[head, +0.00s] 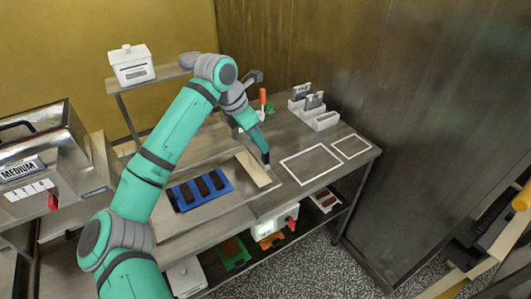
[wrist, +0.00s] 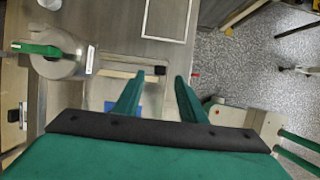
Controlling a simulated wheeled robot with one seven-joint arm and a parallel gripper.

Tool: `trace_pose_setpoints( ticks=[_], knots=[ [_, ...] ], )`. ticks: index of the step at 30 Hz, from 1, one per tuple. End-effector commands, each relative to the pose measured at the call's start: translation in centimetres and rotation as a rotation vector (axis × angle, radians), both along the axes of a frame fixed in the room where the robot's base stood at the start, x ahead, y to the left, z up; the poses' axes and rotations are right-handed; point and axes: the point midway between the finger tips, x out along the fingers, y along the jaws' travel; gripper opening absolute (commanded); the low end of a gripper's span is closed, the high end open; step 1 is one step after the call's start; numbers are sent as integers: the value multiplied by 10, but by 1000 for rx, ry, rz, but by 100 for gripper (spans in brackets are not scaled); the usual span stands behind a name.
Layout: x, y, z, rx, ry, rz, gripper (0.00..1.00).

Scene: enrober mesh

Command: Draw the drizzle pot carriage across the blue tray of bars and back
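The blue tray (head: 229,186) lies on the steel bench with several dark brown bars (head: 201,187) on it. In the wrist view only small bits of blue (wrist: 109,106) show beside my left finger. A round metal pot (wrist: 52,66) with a green handle (wrist: 37,49) and a white label stands at the upper left of the wrist view; my arm mostly hides that area in the head view. I cannot make out how the pot sits on its carriage. My gripper (head: 265,160) is low over the bench, right of the tray.
A pale strip (head: 254,169) lies between the tray and my gripper. White outlined rectangles (head: 311,165) mark clear bench to the right. A white rack (head: 314,114) stands at the back. A control box (head: 272,222) hangs at the front edge. The MEDIUM machine (head: 40,165) is far left.

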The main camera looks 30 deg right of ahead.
Motion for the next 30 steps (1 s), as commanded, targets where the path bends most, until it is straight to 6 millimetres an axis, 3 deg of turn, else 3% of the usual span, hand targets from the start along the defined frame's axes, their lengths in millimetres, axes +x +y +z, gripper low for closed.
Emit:
trace_pose_setpoints(
  ticks=[6, 12, 25, 30],
  knots=[
    [0, -16, -38, -1, 5, -1, 38],
    [1, -25, -59, -1, 2, -2, 38],
    [1, -28, -68, -1, 2, -1, 38],
    [1, -28, -67, -1, 2, -1, 0]
  ],
)
